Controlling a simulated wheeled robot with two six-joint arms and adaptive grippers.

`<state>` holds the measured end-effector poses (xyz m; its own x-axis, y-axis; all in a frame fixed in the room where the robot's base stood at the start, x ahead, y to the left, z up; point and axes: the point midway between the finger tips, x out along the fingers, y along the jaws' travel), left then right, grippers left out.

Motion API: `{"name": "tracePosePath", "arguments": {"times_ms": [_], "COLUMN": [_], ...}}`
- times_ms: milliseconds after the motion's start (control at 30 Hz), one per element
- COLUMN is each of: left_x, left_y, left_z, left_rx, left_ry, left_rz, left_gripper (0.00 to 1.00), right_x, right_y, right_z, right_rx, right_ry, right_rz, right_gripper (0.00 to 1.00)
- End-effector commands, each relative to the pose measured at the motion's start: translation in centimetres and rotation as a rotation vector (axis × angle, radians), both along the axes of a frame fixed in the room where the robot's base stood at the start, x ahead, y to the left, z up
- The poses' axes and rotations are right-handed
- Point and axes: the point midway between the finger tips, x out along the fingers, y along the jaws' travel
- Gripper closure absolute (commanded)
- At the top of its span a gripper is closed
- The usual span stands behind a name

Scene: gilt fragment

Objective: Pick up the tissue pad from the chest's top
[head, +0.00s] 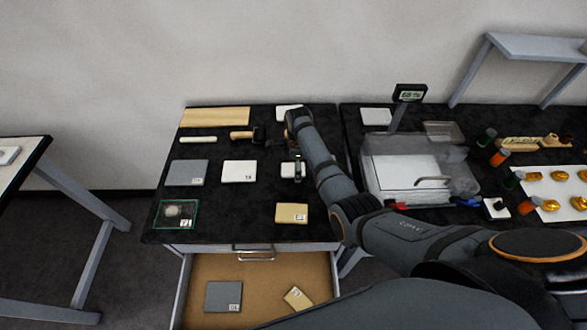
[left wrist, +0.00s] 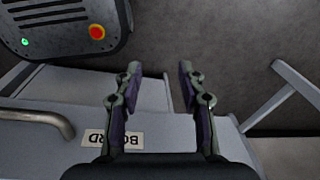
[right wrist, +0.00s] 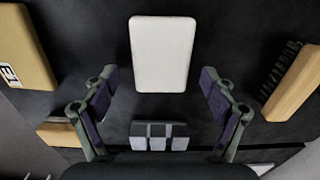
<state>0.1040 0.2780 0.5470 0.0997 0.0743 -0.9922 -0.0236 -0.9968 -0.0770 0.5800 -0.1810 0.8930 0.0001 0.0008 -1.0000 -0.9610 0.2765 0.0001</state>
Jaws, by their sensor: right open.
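The plain white block that I take for the tissue pad (head: 286,170) lies flat on the chest's dark top (head: 222,214). In the right wrist view the pad (right wrist: 163,55) lies ahead of and between the fingertips, with no visible contact. My right gripper (right wrist: 157,85) is open and empty, pointing down over it. In the head view the right gripper (head: 299,166) partly covers the pad. My left gripper (left wrist: 159,70) is open and empty, away from the chest top and outside the head view.
A tan labelled block (head: 289,212), a white labelled block (head: 239,171), a grey pad (head: 187,172) and a glass box (head: 176,213) share the top. A brush (right wrist: 293,83) lies right of the pad in the right wrist view. An open drawer (head: 262,280) juts out below.

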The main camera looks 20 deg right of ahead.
Motion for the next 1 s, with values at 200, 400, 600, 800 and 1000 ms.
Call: {"name": "tracePosePath", "arguments": {"times_ms": [200, 400, 600, 800, 1000], "left_x": [-0.1, 0.0, 0.0, 0.1, 0.1], "left_y": [0.0, 0.0, 0.0, 0.0, 0.0], "left_z": [0.0, 0.0, 0.0, 0.1, 1.7], "left_rx": [0.000, 0.000, 0.000, 0.000, 0.000], "left_ry": [0.001, 0.001, 0.000, -0.001, -0.002], "left_rz": [0.000, 0.000, 0.000, 0.000, 0.000], "left_gripper": [0.60, 0.60, 0.60, 0.60, 0.60], "right_x": [0.0, 0.0, 0.0, 0.1, 0.2], "right_y": [0.0, 0.0, 0.0, 0.0, -0.4], "right_z": [0.0, 0.0, 0.0, 0.2, 1.7], "right_rx": [0.001, 0.001, 0.001, 0.001, 0.000], "right_ry": [-0.001, -0.001, -0.001, -0.001, -0.001], "right_rz": [0.000, 0.000, 0.000, 0.000, 0.003], "right_gripper": [0.21, 0.48, 0.56, 0.56, 0.56]}}
